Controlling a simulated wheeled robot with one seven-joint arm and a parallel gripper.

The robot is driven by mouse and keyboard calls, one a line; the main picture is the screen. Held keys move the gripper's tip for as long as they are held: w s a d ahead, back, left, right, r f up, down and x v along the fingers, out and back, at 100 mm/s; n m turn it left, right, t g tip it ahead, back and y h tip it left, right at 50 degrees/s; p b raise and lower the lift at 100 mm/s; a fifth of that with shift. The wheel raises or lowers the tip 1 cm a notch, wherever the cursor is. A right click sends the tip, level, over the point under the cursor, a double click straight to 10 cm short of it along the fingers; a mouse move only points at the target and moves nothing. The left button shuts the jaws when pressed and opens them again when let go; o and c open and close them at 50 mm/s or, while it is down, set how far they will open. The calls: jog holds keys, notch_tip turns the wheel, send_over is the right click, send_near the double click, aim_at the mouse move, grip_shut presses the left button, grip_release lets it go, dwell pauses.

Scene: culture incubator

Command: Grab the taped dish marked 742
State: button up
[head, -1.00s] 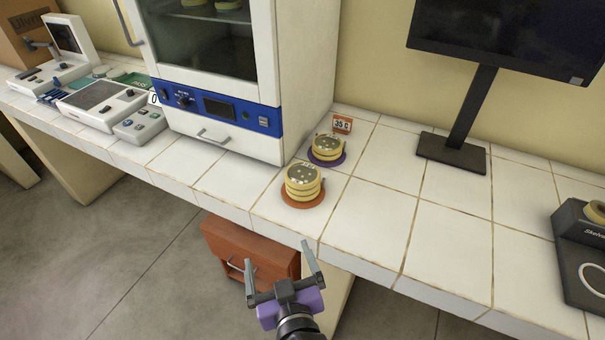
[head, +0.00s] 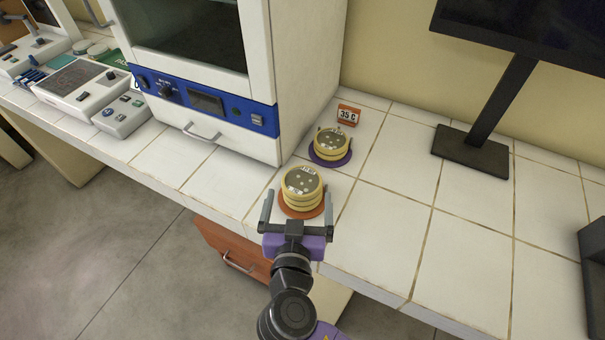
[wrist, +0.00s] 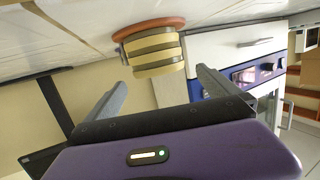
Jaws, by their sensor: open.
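Two stacks of round, yellow-taped dishes stand on the tiled counter. The nearer stack (head: 302,188) sits on an orange round mat (head: 287,210). The farther stack (head: 331,144) sits on a purple round mat (head: 345,161). Small labels show on the top dishes, but I cannot read a number on them. My gripper (head: 297,205) is open, with its fingers on either side of the nearer stack in the head view. In the wrist view, which is upside down, the nearer stack (wrist: 155,50) lies ahead of the open fingers, with nothing held between them.
An incubator (head: 205,100) with a blue control panel stands left of the stacks. A "35 C" sign (head: 348,115) is behind them. A monitor stand (head: 470,150) is at the right, with clear tiles between. A dark device (head: 595,260) is at the right edge.

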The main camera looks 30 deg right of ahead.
aim_at(302, 180)
jog(key=p+x, duration=0.2)
jog(key=x, duration=0.4)
jog(key=shift+d+r, duration=0.1)
jog(key=shift+d, duration=0.1)
jog(key=shift+w+d, duration=0.15)
jog(key=shift+w, duration=0.1)
jog(key=shift+c, duration=0.2)
jog(key=c, duration=1.4)
jog(key=shift+o, duration=0.2)
